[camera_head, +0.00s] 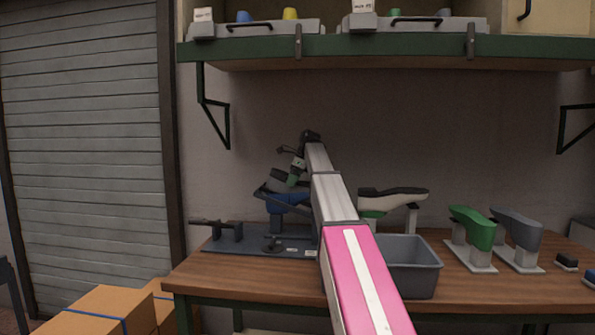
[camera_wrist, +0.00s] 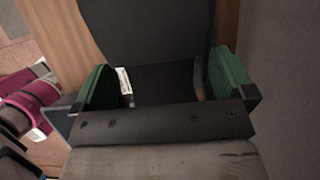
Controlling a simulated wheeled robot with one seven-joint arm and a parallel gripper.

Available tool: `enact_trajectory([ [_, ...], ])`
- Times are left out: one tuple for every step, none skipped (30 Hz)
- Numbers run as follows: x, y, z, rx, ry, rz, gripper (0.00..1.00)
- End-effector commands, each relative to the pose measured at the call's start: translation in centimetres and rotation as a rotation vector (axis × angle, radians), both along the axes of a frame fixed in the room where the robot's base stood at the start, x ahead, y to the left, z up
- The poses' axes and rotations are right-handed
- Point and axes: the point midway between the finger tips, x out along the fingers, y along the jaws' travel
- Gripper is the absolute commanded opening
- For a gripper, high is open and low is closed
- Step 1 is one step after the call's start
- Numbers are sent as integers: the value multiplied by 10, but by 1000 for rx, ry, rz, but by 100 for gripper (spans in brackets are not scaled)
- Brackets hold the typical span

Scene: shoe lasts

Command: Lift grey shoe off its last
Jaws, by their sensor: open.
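A pale grey shoe (camera_head: 385,203) with a dark sole sits sole-up on a stand right of my arm in the head view. A green part shows beneath it; the arm and a bin hide some of its support. My gripper (camera_head: 294,172) is left of that shoe, over a blue shoe-shaped piece (camera_head: 290,199) with a dark top edge. The green-padded fingers are wide apart in the wrist view (camera_wrist: 163,86). Dark grey surfaces and a small white label show between and beyond them. I cannot tell whether they touch anything.
A grey bin (camera_head: 412,268) stands at the table's front. Bare green (camera_head: 474,232) and grey (camera_head: 518,234) lasts stand at right. A dark base plate (camera_head: 236,242) with a holder lies at left. A shelf (camera_head: 380,46) with trays overhangs the bench.

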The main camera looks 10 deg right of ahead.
Motion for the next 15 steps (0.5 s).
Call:
enact_trajectory([
  [0, 3, -8, 0, 1, 0, 100],
  [1, 5, -11, 0, 1, 0, 100],
  [1, 6, -15, 0, 0, 0, 100],
  [2, 8, -18, 0, 0, 1, 100],
  [2, 9, -20, 0, 0, 1, 100],
  [2, 10, -23, 0, 0, 0, 100],
  [3, 10, -25, 0, 0, 0, 100],
  [3, 11, -27, 0, 0, 0, 100],
  [3, 11, -28, 0, 0, 0, 100],
  [4, 12, -29, 0, 0, 0, 100],
  [4, 12, -30, 0, 0, 0, 100],
  [4, 12, -30, 0, 0, 0, 100],
  [4, 12, -31, 0, -1, 0, 100],
  [4, 12, -31, 0, -1, 0, 100],
  [4, 12, -31, 0, -1, 0, 100],
])
